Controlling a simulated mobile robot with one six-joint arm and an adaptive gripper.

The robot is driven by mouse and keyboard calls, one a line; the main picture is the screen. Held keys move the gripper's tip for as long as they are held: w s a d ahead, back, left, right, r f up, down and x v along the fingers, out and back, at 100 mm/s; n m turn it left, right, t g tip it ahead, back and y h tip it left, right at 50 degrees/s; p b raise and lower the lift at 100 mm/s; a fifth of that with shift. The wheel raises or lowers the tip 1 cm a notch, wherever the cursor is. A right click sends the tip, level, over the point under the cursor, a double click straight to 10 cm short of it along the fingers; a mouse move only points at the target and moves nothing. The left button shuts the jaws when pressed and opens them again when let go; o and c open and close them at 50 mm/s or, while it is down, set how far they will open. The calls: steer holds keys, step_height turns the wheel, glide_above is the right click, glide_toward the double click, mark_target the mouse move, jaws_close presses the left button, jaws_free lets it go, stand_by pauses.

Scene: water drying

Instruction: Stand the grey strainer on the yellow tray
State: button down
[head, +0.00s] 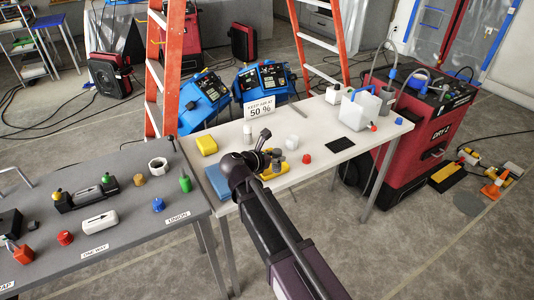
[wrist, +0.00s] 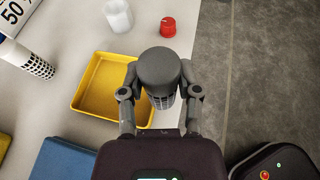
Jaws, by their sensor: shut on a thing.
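The grey strainer (wrist: 159,69) is between the fingers of my gripper (wrist: 159,92) in the wrist view. It has a smooth grey cap end and a gridded side. My gripper is shut on it. The shallow yellow tray (wrist: 93,82) lies on the white table, and the strainer overlaps its right part in this view. I cannot tell whether the strainer touches the tray. In the head view my gripper (head: 268,152) is over the white table, with the grey strainer (head: 277,154) beside it and part of the yellow tray (head: 294,168) showing. My arm hides the rest.
A red cap (head: 306,158) and a white cup (head: 292,142) stand behind the tray. A blue cloth (head: 217,182) and yellow sponge (head: 206,145) lie left. A perforated white cylinder (wrist: 39,66) and a sign (head: 260,108) are near. A black mat (head: 348,147) lies right.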

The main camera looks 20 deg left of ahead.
steer(key=w+a, duration=0.5)
steer(key=w, duration=0.1)
steer(key=shift+f+b, duration=0.3)
steer(key=shift+f, duration=0.05)
steer(key=shift+f+b, duration=1.8)
steer(key=shift+f, duration=0.15)
steer(key=shift+c, duration=1.5)
jaws_free()
